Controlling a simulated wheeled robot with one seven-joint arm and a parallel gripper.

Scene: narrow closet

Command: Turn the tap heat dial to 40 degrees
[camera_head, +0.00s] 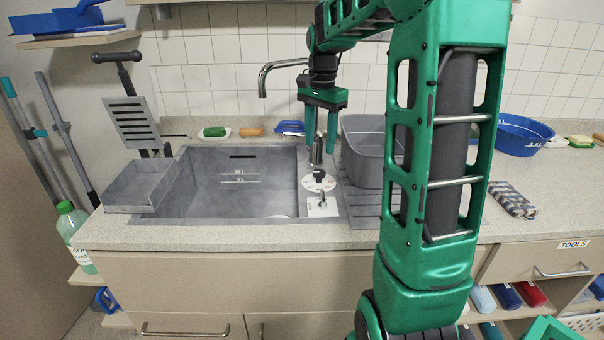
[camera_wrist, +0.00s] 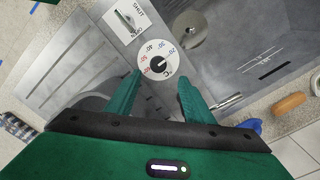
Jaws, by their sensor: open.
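The heat dial (camera_head: 319,181) is a white disc with a dark centre knob on the right side of the sink rim. In the wrist view the dial (camera_wrist: 150,54) shows numbers in blue, black and red around a black knob, with a °C mark. The knob's exact setting is too small to read surely. My gripper (camera_head: 327,148) is open and empty above the dial, pointing down. In the wrist view my gripper's fingertips (camera_wrist: 160,78) lie apart, on either side of the dial's near edge. I see no clear contact.
A lever plate (camera_wrist: 128,18) marked SHUT and OPEN sits beside the dial. The chrome tap spout (camera_head: 278,66) arches behind the sink (camera_head: 235,160). A grey tub (camera_head: 365,155) stands right of the dial, near my gripper.

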